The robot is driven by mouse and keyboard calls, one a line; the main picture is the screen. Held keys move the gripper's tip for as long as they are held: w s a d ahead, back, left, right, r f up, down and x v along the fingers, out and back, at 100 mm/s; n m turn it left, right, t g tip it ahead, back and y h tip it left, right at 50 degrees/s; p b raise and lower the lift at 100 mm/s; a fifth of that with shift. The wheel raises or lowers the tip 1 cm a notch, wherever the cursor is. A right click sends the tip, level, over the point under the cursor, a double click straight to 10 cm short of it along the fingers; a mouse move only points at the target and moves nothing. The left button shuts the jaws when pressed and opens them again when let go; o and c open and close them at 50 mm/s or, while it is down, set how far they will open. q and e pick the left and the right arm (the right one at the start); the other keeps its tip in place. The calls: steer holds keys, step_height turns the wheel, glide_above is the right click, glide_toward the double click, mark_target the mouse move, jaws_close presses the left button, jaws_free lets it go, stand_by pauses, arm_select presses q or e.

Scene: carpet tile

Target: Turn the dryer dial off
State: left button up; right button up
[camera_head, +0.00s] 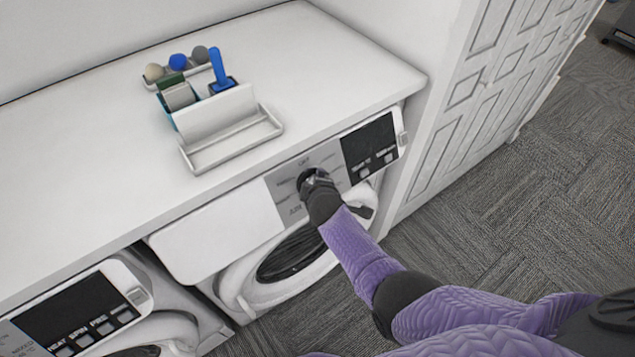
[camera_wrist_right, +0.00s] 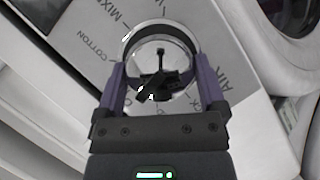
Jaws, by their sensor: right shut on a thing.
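The dryer (camera_head: 225,232) is the white front-loading machine under the counter, with a grey dial panel (camera_head: 288,190) and a dark display. Its round dial (camera_wrist_right: 161,62) shows in the right wrist view between my fingers, with a dark ring and a dark handle in its middle. My right gripper (camera_wrist_right: 163,88) is shut on the dial, one finger on each side. In the head view my right gripper (camera_head: 313,180) reaches the panel and covers most of the dial. The dial's exact setting is hard to read. My left gripper is not in view.
A second machine (camera_head: 75,312) with its own display stands at the lower left. On the white counter (camera_head: 330,60) are a white caddy (camera_head: 232,140) and a blue-handled brush (camera_head: 218,70). A panelled door (camera_head: 480,90) stands right of the dryer. Grey carpet (camera_head: 500,215) is open in front.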

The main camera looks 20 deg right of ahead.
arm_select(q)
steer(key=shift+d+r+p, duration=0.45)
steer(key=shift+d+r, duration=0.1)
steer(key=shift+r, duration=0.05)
arm_select(e)
steer(key=shift+m+g+y, duration=0.3)
steer(key=shift+m+g, duration=0.1)
steer(key=shift+m, duration=0.4)
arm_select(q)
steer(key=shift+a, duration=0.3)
arm_select(e)
steer(key=o, duration=0.9)
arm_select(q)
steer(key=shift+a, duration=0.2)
arm_select(e)
steer(key=shift+o, duration=0.2)
steer(key=shift+d, duration=0.1)
arm_select(q)
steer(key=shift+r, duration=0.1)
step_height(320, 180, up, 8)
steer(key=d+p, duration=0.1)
steer(key=p, duration=0.6)
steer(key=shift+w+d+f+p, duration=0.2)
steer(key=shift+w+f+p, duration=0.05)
steer(key=shift+p, duration=0.1)
arm_select(e)
steer(key=v, duration=0.9)
steer(key=shift+s+r, duration=0.25)
steer(key=shift+s, duration=0.1)
